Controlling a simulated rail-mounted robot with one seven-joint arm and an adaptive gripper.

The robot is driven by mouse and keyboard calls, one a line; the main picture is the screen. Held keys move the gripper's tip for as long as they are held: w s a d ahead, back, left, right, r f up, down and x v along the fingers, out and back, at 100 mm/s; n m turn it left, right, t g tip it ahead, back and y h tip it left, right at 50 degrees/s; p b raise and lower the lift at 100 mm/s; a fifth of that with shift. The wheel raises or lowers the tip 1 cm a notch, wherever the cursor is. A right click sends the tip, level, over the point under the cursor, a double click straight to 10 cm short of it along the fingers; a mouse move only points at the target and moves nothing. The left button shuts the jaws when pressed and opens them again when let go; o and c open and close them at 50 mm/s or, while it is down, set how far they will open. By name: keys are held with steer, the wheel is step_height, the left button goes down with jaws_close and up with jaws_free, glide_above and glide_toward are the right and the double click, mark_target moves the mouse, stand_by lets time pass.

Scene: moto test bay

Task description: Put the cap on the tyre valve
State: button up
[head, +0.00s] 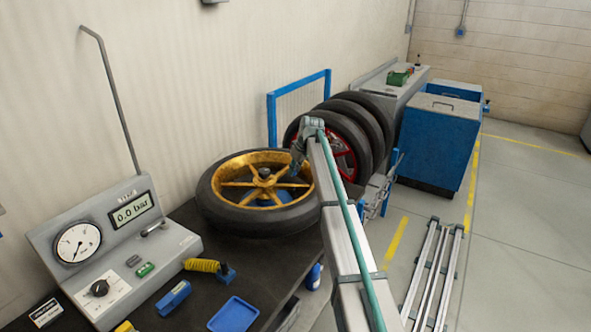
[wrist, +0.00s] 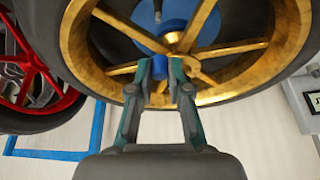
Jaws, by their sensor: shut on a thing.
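A gold-spoked wheel with a black tyre (head: 228,216) lies flat on the dark bench. The gold rim (wrist: 72,38) fills much of the wrist view. My gripper (head: 297,166) is at the right side of the wheel in the head view, partly hidden by my arm. In the wrist view my gripper (wrist: 166,74) reaches over the rim, its fingers close together. A small blue piece shows between the fingertips, which I take to be the cap (wrist: 160,70); its outline merges with blue behind it. I cannot make out the tyre valve in either view.
A gauge console (head: 110,245) reading 0.0 bar stands at left. A blue tray (head: 233,315), a yellow coiled hose (head: 201,265) and a blue tool (head: 173,298) lie on the bench. Upright tyres (head: 375,125) and a blue frame (head: 271,120) stand behind the wheel.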

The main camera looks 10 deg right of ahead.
steer(key=shift+f+b, duration=0.95)
steer(key=shift+f, duration=1.9)
steer(key=shift+f, duration=0.15)
stand_by(0.5)
steer(key=o, duration=0.8)
steer(key=shift+c, duration=0.2)
steer(key=shift+o, duration=0.3)
steer(key=o, duration=0.4)
